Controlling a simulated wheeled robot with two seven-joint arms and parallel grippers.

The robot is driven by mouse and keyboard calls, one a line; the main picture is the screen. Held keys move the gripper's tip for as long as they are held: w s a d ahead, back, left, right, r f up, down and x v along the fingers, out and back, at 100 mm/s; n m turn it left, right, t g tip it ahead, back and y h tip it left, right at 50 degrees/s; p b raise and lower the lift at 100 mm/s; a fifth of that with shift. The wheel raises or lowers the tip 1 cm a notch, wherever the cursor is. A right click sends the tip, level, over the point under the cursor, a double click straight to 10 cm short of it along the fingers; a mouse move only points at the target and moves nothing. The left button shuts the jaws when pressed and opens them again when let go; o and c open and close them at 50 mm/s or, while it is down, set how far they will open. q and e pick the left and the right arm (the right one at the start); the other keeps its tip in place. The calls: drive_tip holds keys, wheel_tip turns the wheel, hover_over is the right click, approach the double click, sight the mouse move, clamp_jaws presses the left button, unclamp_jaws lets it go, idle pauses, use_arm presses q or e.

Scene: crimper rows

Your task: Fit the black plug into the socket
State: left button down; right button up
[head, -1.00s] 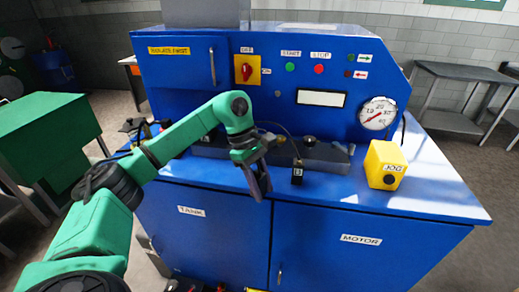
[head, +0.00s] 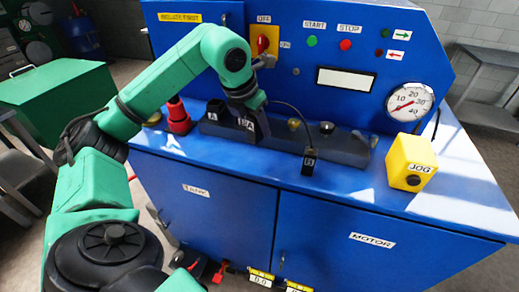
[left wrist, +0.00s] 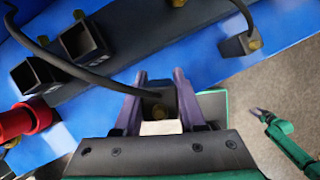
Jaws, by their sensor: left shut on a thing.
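My left gripper (head: 256,126) is over the front of the dark manifold block on the blue counter. The left wrist view shows its purple-grey fingers (left wrist: 157,115) shut on a black plug (left wrist: 155,98) with a brass fitting. In the head view the fingers mostly hide that plug. Two square black sockets stand on the block. One, marked A (head: 215,110), is left of the gripper; the other is partly behind the gripper. Both sockets show in the left wrist view (left wrist: 84,41), apart from the held plug.
Another black plug, marked B (head: 309,162), sits at the counter's front on a cable. A red fitting (head: 179,118) stands left of the sockets. A yellow JOG box (head: 411,160) and a gauge (head: 409,102) are at the right. A thin black cable (left wrist: 75,75) crosses near the sockets.

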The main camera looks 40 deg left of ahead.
use_arm(q)
wheel_tip(320, 180, down, 7)
drive_tip(key=shift+w+f, duration=0.15)
drive_tip(key=shift+f, duration=0.05)
drive_tip(key=shift+f, duration=0.15)
drive_tip(key=shift+c, duration=2.4)
unclamp_jaws()
drive_tip(key=shift+d, duration=0.1)
